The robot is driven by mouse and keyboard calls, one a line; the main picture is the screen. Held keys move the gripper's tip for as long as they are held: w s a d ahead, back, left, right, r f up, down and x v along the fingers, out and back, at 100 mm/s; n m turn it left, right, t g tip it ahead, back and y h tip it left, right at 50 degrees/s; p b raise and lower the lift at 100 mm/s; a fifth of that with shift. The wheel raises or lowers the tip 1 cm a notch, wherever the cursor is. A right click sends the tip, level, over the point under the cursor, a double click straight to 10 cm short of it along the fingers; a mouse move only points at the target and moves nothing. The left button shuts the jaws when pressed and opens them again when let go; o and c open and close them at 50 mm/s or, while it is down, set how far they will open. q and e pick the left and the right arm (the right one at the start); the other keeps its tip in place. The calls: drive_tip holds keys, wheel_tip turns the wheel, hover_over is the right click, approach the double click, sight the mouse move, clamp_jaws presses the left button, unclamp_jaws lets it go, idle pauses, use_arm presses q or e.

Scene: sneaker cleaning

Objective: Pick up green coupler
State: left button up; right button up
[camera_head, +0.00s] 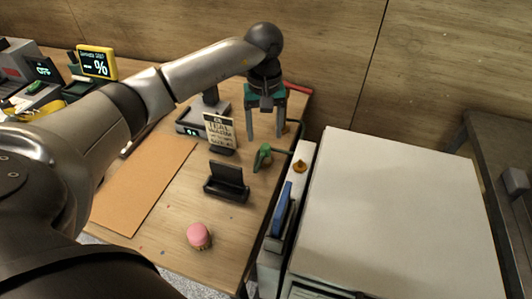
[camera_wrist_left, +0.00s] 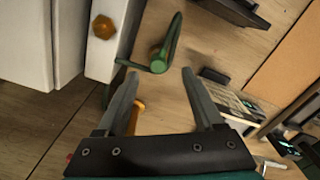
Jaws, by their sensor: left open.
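The green coupler (camera_head: 263,157) lies near the right edge of the wooden table in the head view. In the left wrist view the green coupler (camera_wrist_left: 162,58) is just beyond the fingertips, with a dark hose-like part running from it to the left. My left gripper (camera_head: 266,135) is open and empty, above the table and behind the coupler. In the left wrist view its two fingers (camera_wrist_left: 160,72) are spread, with the coupler's lower end between and beyond the tips. My right gripper is not in view.
A "TEAL" sign (camera_head: 219,130) and a black holder (camera_head: 227,182) stand left of the coupler. An orange mat (camera_head: 140,190) lies at left.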

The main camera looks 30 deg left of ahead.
sight(266, 145)
use_arm(q)
drive_tip(key=shift+w+f+b, duration=0.15)
drive_tip(key=shift+f+b, duration=0.05)
drive_tip(key=shift+f, duration=1.6)
drive_tip(key=shift+w+f+b, duration=0.1)
drive_tip(key=shift+f+b, duration=0.05)
drive_tip(key=shift+f, duration=1.6)
drive_tip(key=shift+c, duration=0.2)
clamp_jaws()
